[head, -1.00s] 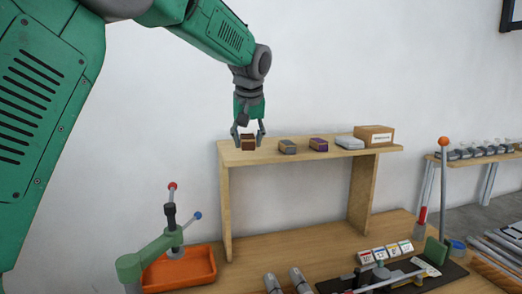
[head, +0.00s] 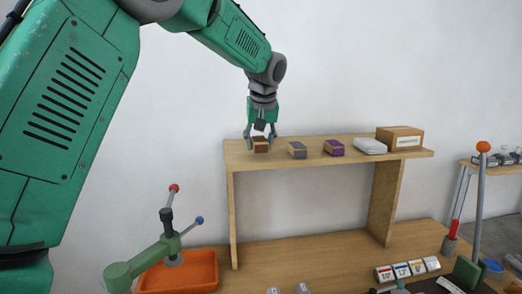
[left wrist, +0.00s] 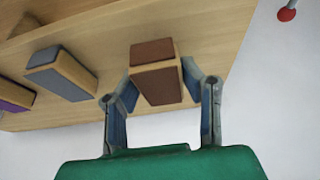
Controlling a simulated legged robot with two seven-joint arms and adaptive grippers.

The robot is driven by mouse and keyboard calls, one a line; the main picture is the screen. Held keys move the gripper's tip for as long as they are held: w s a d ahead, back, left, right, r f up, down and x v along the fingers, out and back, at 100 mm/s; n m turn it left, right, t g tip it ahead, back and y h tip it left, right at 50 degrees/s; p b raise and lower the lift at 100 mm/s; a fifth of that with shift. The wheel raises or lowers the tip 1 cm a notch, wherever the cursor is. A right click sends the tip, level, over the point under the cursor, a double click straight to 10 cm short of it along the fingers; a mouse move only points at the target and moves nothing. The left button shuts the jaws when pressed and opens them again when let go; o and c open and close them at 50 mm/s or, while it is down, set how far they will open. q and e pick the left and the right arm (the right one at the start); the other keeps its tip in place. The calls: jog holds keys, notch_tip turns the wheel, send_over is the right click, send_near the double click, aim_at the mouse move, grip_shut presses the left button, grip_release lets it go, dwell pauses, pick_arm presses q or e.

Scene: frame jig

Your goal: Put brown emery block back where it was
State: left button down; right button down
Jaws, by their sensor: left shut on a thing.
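The brown emery block (head: 261,145) is at the left end of the wooden shelf (head: 350,157), in line with the other blocks. My left gripper (head: 261,136) comes down on it from above and is shut on it. In the left wrist view the brown block (left wrist: 155,70) sits between the two fingers (left wrist: 162,92), its brown face and tan side showing. It looks to be at the shelf top; I cannot tell whether it touches the board. My right gripper is not in view.
A grey block (head: 298,150), a purple block (head: 334,147), a white packet (head: 370,146) and a cardboard box (head: 399,138) stand to the right on the shelf.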

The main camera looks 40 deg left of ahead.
pick_arm(q)
jog(key=shift+s+a+f, duration=0.1)
jog(key=shift+s+f, duration=0.1)
jog(key=shift+f, duration=0.3)
jog(key=shift+s+a+f, duration=0.1)
jog(key=shift+s+f, duration=0.05)
jog(key=shift+f, duration=0.35)
jog(key=c, duration=1)
grip_release()
jog(key=shift+w+d, duration=0.15)
jog(key=shift+c, duration=0.2)
jog(key=shift+d, duration=0.1)
jog(key=shift+s+d+r, duration=0.1)
jog(key=shift+s+r, duration=0.1)
jog(key=shift+r, duration=0.45)
jog(key=b+v, duration=0.1)
jog(key=v, duration=0.9)
jog(key=shift+d+r+b, duration=0.2)
jog(key=shift+r+b, duration=0.1)
jog(key=shift+r, duration=0.05)
jog(key=shift+s+a, duration=0.1)
jog(key=shift+a, duration=0.1)
jog(key=shift+d+f, duration=0.1)
jog(key=shift+f, duration=0.1)
